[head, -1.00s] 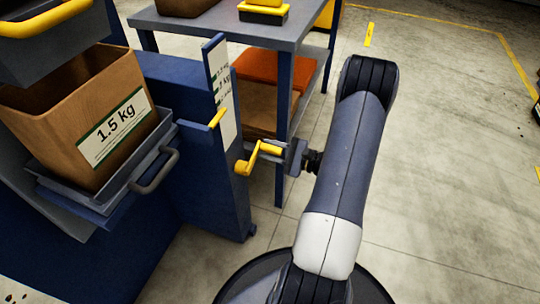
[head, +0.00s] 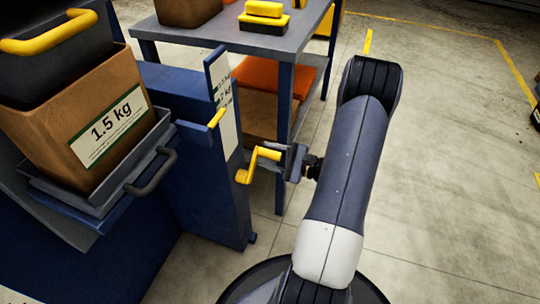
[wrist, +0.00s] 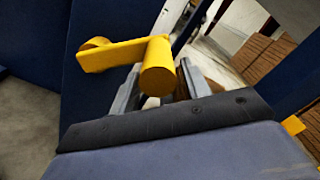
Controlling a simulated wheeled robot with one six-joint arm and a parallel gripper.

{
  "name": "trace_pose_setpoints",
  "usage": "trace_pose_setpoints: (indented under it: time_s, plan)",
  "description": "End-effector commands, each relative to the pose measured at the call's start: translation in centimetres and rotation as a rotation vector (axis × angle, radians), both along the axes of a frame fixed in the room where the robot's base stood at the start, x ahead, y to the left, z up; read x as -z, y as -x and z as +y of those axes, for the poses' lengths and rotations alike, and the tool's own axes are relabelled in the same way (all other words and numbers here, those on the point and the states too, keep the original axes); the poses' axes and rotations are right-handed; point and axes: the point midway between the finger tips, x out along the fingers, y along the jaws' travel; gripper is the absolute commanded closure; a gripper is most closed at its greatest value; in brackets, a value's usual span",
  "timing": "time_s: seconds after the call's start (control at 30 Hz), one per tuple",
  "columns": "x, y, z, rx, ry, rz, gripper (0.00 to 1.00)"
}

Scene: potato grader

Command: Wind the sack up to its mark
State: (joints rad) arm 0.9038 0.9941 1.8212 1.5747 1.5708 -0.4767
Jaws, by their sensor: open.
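The brown sack (head: 50,135) labelled 1.5 kg stands on a grey tray (head: 118,200) with a handle, under a dark spout (head: 60,72). A yellow pointer (head: 216,119) on the blue upright (head: 225,190) lies beside a white scale plate (head: 227,120), near its lower marks; their text is too small to read surely. A yellow crank (head: 264,154) sticks out from the upright. My gripper (head: 288,160) is at the crank's grip. In the wrist view, the grip (wrist: 158,75) stands between my open fingers (wrist: 158,88); I cannot tell whether they touch it.
A blue-grey shelf table (head: 235,38) stands behind, with a brown box (head: 188,10) and yellow-black object (head: 264,16) on top. An orange item (head: 260,78) lies on its lower shelf. Its leg is close to my gripper.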

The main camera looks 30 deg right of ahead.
Motion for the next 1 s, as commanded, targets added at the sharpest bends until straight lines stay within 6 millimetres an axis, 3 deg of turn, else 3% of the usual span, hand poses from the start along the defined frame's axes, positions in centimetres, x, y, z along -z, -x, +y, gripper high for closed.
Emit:
trace_pose_setpoints:
  time_s: [0.27, 0.7, 1.0]
  plan:
    - [0.0, 0.6, -0.6, 0.004, 0.0, 0.001, 0.55]
    - [-0.1, 6.5, -5.1, 0.005, 0.0, 0.001, 0.55]
    - [0.0, 8.5, -6.6, 0.001, 0.0, 0.0, 0.55]
